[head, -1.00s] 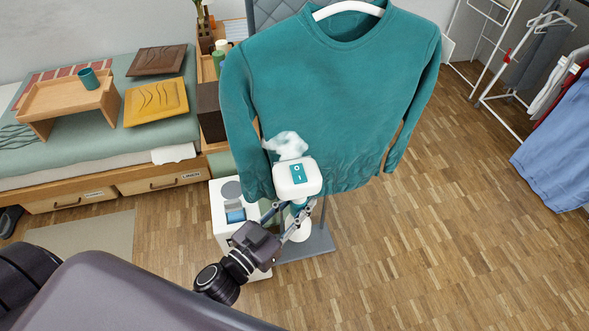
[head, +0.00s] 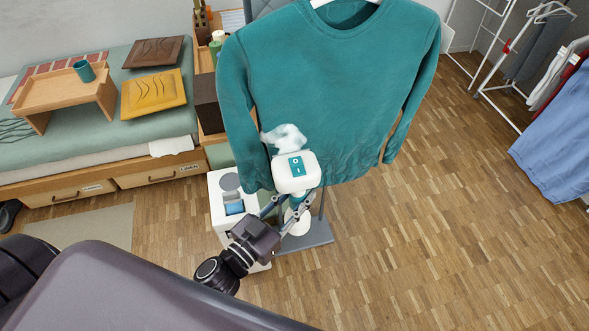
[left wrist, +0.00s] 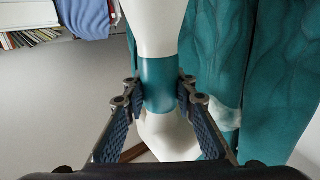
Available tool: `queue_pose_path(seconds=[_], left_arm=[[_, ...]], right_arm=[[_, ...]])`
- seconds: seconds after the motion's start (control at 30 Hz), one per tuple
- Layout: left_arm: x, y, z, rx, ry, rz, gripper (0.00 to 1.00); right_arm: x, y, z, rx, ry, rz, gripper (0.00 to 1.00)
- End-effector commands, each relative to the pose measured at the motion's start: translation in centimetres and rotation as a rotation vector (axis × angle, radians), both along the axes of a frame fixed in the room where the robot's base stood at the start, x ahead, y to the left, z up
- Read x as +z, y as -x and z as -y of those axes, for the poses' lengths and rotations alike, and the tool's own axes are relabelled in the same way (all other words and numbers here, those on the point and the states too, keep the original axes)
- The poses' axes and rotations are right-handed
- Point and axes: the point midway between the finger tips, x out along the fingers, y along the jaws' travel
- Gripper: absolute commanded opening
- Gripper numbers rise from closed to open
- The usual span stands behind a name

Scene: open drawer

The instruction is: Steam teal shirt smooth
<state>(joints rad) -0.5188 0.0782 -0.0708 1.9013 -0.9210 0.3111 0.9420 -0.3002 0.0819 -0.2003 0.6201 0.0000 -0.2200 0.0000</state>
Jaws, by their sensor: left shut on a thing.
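The teal shirt (head: 325,85) hangs on a white hanger (head: 345,2) in the head view. Its upper body looks smooth, and wrinkles show along the lower hem. My left gripper (head: 285,208) is shut on the teal grip band of a white steamer (head: 297,172). The steamer head is in front of the shirt's lower left part, with a white puff of steam (head: 286,136) above it. The left wrist view shows the fingers on both sides of the band (left wrist: 158,85), with wrinkled teal cloth (left wrist: 270,70) behind. My right gripper is not in view.
A grey stand base (head: 305,238) and a white unit (head: 228,200) stand below the shirt. A bed with a wooden tray (head: 62,92) and cushions is at the left. A clothes rack (head: 500,90) is at the right. The wooden floor at right is open.

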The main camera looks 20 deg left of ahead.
Motion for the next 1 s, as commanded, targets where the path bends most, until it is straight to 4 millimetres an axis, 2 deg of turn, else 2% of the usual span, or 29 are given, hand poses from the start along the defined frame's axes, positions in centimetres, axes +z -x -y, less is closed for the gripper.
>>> queue_pose_path(seconds=[0.03, 0.2, 0.3, 0.43, 0.53, 0.67, 1.0], left_arm=[[-1.4, 0.4, 0.4, -0.004, 0.011, -0.014, 0.0], [-6.6, 2.5, 1.9, -0.008, 0.064, -0.095, 0.0], [-9.3, 3.9, 2.7, -0.007, 0.098, -0.146, 0.0], [-11.7, 5.2, 3.6, -0.004, 0.133, -0.196, 0.0], [-12.7, 5.9, 4.0, -0.002, 0.15, -0.22, 0.0], [-13.0, 5.8, 4.0, -0.001, 0.159, -0.232, 0.0], [-12.9, 2.8, 2.0, -0.002, 0.158, -0.233, 0.0]], right_arm=[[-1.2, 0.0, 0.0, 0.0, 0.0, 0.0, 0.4], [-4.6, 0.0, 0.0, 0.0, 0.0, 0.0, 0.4], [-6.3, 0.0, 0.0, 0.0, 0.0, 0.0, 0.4], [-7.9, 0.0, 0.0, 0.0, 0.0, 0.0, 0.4], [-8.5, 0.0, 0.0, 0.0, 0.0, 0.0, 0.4], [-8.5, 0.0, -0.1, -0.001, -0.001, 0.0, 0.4], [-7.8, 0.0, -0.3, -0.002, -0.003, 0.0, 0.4]])
